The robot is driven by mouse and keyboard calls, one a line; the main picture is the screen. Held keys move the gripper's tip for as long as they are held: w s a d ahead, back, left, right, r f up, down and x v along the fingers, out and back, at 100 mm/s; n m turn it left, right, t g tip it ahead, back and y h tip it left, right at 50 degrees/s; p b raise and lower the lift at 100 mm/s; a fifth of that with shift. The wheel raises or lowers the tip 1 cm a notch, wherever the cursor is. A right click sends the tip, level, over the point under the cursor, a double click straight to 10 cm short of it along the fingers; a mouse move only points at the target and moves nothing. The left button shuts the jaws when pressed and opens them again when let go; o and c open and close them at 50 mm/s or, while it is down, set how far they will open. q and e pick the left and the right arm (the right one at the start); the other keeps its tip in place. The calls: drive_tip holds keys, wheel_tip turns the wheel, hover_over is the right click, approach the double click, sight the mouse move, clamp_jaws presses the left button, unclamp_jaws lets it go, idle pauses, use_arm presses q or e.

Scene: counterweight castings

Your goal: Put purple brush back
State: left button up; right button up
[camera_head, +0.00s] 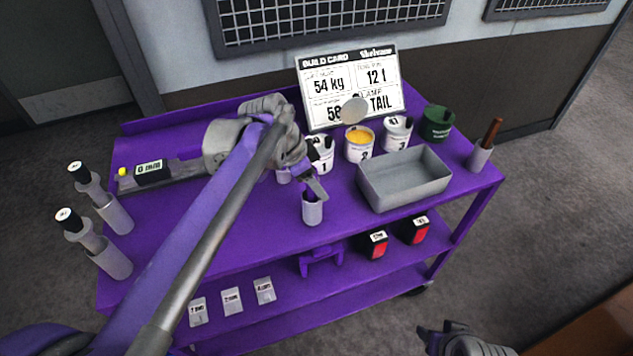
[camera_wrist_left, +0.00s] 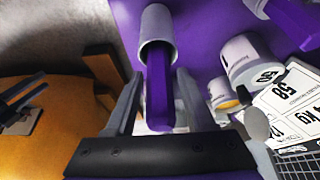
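The purple brush (camera_wrist_left: 158,100) stands in a light grey cup (camera_head: 312,211) near the front edge of the purple cart. The cup also shows in the left wrist view (camera_wrist_left: 157,28). The brush's handle points up out of the cup, and its lower end is hidden inside. My left gripper (camera_head: 315,188) is just above the cup. In the left wrist view its two fingers (camera_wrist_left: 158,85) stand on either side of the handle, with narrow gaps. My right gripper (camera_head: 445,338) is at the bottom right, off the cart; its fingertips are too small to judge.
White numbered pots (camera_head: 359,146), a green pot (camera_head: 437,123) and a grey tray (camera_head: 404,180) stand right of and behind the cup. A brown-handled brush (camera_head: 491,132) is in a holder at the right. A build card (camera_head: 350,85) stands behind.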

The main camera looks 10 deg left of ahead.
use_arm(q)
drive_tip(key=shift+o, duration=0.2)
drive_tip(key=v, duration=1)
drive_tip(key=shift+a+r+p, duration=0.15)
drive_tip(key=shift+r+p, duration=0.25)
drive_tip(key=shift+p, duration=0.05)
drive_tip(key=shift+s, duration=0.1)
